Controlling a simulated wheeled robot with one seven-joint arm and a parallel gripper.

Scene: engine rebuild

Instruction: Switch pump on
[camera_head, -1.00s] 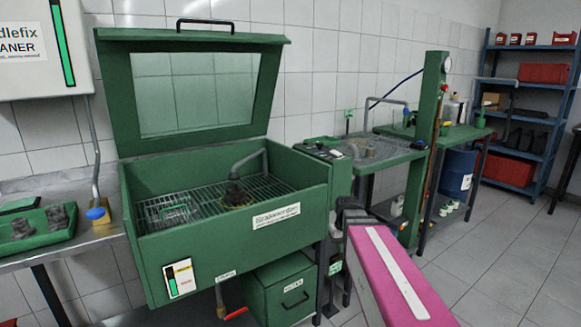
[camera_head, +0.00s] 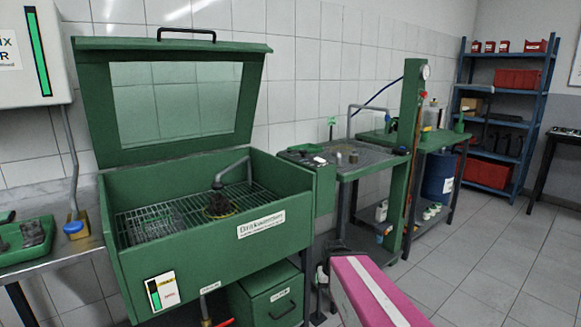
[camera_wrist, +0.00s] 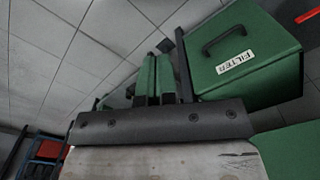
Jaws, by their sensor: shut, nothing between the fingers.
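The green parts washer (camera_head: 210,240) stands at the left centre with its windowed lid (camera_head: 180,105) raised. A small control panel (camera_head: 302,157) with dark and white parts is on top at its right end; which part is the pump switch is too small to tell. A bent spout (camera_head: 235,168) rises over the grate. My gripper (camera_head: 335,262) is low at the washer's right side, apart from the panel and partly hidden by my pink arm. In the wrist view my gripper (camera_wrist: 160,122) is shut and empty, near the green filter box (camera_wrist: 243,58).
Beyond are a blue drum (camera_head: 438,178) and blue shelves (camera_head: 500,110). A steel table (camera_head: 50,257) with a green tray is at left.

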